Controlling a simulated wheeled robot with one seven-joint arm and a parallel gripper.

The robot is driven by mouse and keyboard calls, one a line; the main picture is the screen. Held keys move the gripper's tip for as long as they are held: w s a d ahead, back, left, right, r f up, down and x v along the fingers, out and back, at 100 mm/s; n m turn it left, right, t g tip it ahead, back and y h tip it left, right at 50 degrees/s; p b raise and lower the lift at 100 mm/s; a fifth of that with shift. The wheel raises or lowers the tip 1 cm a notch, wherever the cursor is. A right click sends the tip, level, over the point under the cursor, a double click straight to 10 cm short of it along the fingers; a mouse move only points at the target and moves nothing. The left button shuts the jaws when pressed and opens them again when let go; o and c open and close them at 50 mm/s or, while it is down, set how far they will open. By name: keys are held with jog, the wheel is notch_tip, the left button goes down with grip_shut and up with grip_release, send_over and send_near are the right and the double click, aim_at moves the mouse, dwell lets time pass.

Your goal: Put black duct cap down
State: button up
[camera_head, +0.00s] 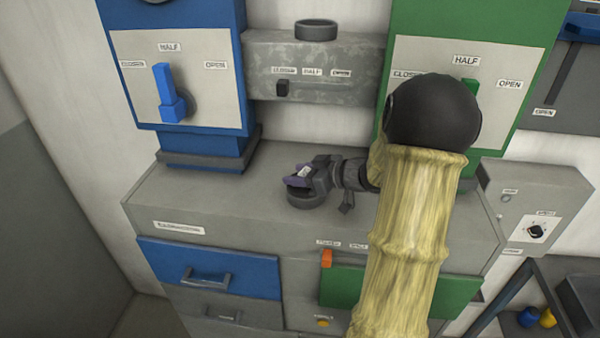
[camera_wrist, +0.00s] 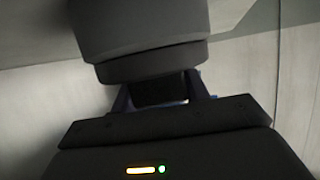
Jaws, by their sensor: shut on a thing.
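The black duct cap (camera_head: 306,200) is a short dark round piece at the top of the grey cabinet, in the middle of the head view. My gripper (camera_head: 300,180) is just above it and shut on it. In the wrist view the cap (camera_wrist: 140,45) fills the upper middle as a large dark cylinder, and my gripper's jaws (camera_wrist: 160,95) meet its lower part. The cap appears to be at or just above the cabinet top (camera_head: 220,205); contact cannot be told for sure.
Blue (camera_head: 175,80) and green (camera_head: 440,50) duct units stand behind, with a grey box (camera_head: 313,75) between them bearing an open dark collar (camera_head: 317,30). Blue (camera_head: 208,268) and green (camera_head: 400,290) drawer fronts lie below. The cabinet top left of the cap is clear.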

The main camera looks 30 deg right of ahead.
jog(key=o, duration=1.2)
jog(key=shift+d, duration=0.1)
jog(key=shift+s, duration=0.1)
jog(key=b+v, duration=0.3)
jog(key=v, duration=0.9)
jog(key=shift+f, duration=0.1)
